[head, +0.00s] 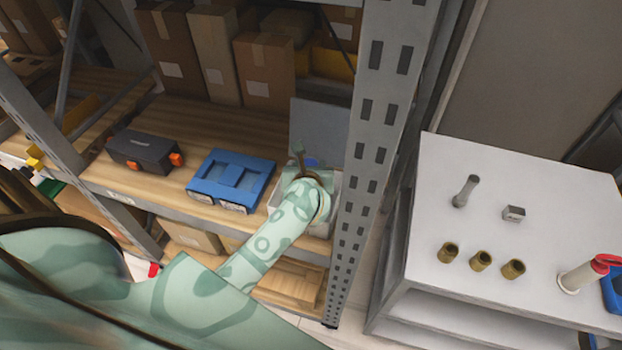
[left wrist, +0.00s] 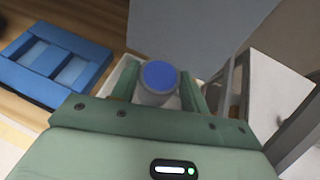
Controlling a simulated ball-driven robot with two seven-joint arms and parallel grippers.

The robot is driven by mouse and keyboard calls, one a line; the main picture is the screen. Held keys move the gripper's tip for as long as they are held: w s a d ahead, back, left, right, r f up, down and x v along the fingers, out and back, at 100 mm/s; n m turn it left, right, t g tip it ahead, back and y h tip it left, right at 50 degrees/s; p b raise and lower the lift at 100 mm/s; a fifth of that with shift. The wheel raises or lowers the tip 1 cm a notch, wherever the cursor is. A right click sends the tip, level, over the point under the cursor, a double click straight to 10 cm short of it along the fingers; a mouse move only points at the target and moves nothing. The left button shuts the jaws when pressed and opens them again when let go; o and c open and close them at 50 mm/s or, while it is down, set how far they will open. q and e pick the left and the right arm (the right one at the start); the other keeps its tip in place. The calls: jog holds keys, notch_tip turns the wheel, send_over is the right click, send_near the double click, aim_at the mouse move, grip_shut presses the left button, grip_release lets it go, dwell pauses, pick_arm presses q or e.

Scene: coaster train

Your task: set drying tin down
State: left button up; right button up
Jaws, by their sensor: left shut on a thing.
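The drying tin (left wrist: 157,77), a pale cylinder with a round blue top, is between the two green fingers of my left gripper (left wrist: 160,88) in the left wrist view. My left gripper is shut on it. In the head view only a bit of the tin's blue top (head: 312,162) shows past my wrist. The tin is over or inside a white open box (head: 334,196) at the right end of the wooden shelf; its underside is hidden, so I cannot tell whether it touches the bottom. My right gripper is in neither view.
A grey panel (head: 319,128) stands upright behind the white box. A blue case (head: 230,178) and a dark toolbox (head: 143,152) sit to its left. A perforated rack post (head: 377,130) is close on the right. A white table (head: 480,195) holds several small parts.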

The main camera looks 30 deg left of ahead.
pick_arm(q)
jog(key=shift+w+a+f, duration=0.1)
jog(key=shift+w+f, duration=0.15)
jog(key=shift+f, duration=0.25)
jog(key=shift+w+a+f, duration=0.1)
jog(key=shift+w+f, duration=0.15)
jog(key=shift+f, duration=0.25)
notch_tip(320, 180, down, 5)
jog(key=shift+d+r+b, duration=0.1)
jog(key=shift+r+b, duration=0.05)
jog(key=shift+b, duration=0.65)
jog(key=shift+w+f, duration=0.15)
jog(key=shift+f, duration=0.05)
jog(key=shift+f+b, duration=0.5)
jog(key=shift+f, duration=0.1)
jog(key=o, duration=1)
jog(key=shift+o, duration=0.2)
